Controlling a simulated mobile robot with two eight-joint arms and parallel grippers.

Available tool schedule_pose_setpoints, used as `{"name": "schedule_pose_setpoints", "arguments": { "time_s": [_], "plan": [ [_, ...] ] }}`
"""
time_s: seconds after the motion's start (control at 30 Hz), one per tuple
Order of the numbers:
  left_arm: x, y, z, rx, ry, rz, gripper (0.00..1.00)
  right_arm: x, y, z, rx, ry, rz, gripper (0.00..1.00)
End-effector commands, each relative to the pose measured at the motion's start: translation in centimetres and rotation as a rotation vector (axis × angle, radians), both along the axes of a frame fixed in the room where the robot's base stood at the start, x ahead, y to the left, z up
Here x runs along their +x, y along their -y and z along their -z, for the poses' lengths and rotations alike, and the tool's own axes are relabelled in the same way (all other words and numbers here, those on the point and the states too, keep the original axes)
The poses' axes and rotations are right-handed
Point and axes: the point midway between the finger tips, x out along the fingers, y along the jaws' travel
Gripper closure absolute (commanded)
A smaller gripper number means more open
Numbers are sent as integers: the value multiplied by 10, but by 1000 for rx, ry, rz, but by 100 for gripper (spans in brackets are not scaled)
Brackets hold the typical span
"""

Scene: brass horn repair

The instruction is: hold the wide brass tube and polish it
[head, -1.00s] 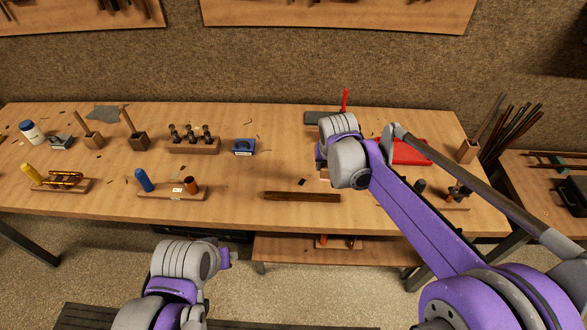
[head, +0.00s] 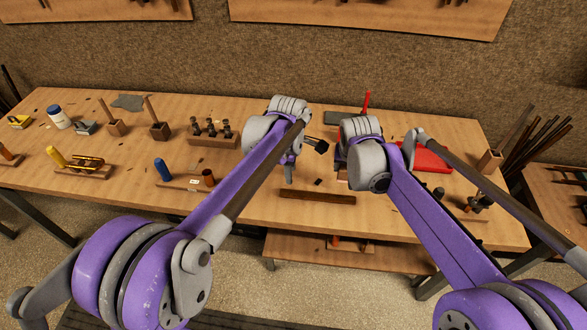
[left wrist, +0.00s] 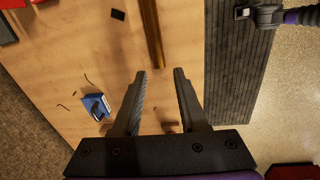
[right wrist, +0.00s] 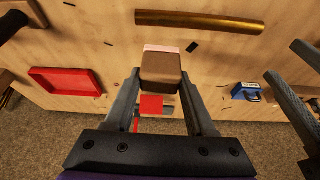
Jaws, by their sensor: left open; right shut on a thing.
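The wide brass tube (head: 317,197) lies flat near the table's front edge, looking dark brown in the head view. It shows golden in the left wrist view (left wrist: 152,35) and in the right wrist view (right wrist: 200,22). My left gripper (left wrist: 160,75) is open and empty above the table, with one end of the tube appearing between its fingertips. My right gripper (right wrist: 163,78) is shut on a brown block (right wrist: 161,70) with a pale pink face. The block is apart from the tube in the picture. In the head view, my right wrist hides most of it.
A blue item (left wrist: 96,106) stands on the table near my left gripper. A red tray (head: 428,157) lies right of my right gripper. A rack with dark pieces (head: 212,140) and a holder with a blue handle (head: 162,169) stand to the left.

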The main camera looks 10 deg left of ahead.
Motion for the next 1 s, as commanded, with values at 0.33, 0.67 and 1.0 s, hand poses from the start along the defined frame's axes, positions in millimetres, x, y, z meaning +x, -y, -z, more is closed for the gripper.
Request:
{"name": "schedule_pose_setpoints", "arguments": {
  "time_s": [0.33, 0.67, 1.0],
  "plan": [
    [13, 7, 25, -4, -18, -75, 58, 0, 0, 0, 0, 0, 0, 89],
    [19, 7, 87, -4, -17, -73, 58, 0, 0, 0, 0, 0, 0, 89],
    [22, 7, 124, -4, -17, -73, 58, 0, 0, 0, 0, 0, 0, 89]
  ]
}}
